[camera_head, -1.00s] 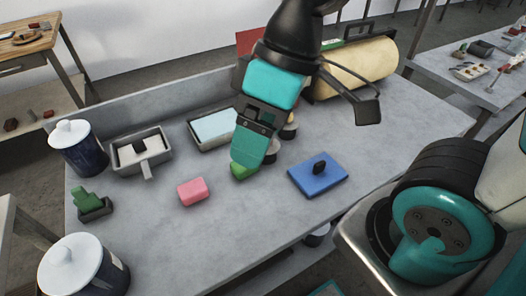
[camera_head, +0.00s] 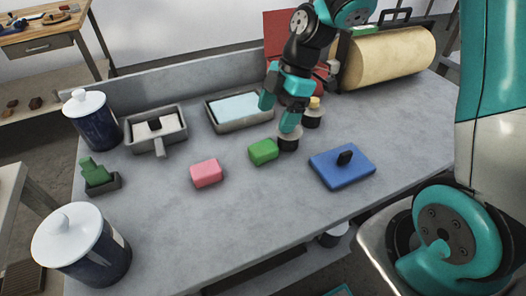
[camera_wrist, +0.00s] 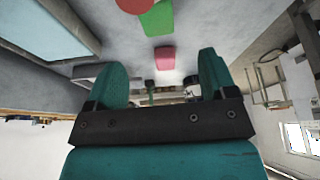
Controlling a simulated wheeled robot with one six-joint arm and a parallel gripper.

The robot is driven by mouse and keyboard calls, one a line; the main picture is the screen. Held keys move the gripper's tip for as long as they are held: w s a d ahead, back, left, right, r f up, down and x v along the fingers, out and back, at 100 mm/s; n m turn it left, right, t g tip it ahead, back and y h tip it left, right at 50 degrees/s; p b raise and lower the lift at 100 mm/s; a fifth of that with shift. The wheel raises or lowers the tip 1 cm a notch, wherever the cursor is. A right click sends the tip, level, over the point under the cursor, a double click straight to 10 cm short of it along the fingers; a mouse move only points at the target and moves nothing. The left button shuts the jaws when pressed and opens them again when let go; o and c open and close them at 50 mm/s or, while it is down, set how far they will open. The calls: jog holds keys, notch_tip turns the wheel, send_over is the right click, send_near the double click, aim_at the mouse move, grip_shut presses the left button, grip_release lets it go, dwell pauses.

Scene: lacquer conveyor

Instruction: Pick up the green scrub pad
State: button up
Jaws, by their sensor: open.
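The green scrub pad (camera_head: 263,152) is a small green block lying flat on the grey table, between a pink block (camera_head: 206,173) and a blue board with a black knob (camera_head: 342,167).
A dark jar (camera_head: 288,139) stands close right of the pad, with a yellow-topped jar (camera_head: 312,116) behind. A tray of pale liquid (camera_head: 212,121) lies behind. Lidded pots (camera_head: 97,128) and a green item in a dark holder (camera_head: 114,183) are at left. The front table is clear.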

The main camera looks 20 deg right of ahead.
aim_at(264, 146)
jog(key=x, duration=0.4)
jog(key=shift+a+f, duration=0.1)
jog(key=shift+f, duration=0.25)
jog(key=x, duration=0.5)
jog(key=shift+w+d+f, duration=0.15)
jog(key=shift+d+f, duration=0.1)
jog(key=c, duration=1)
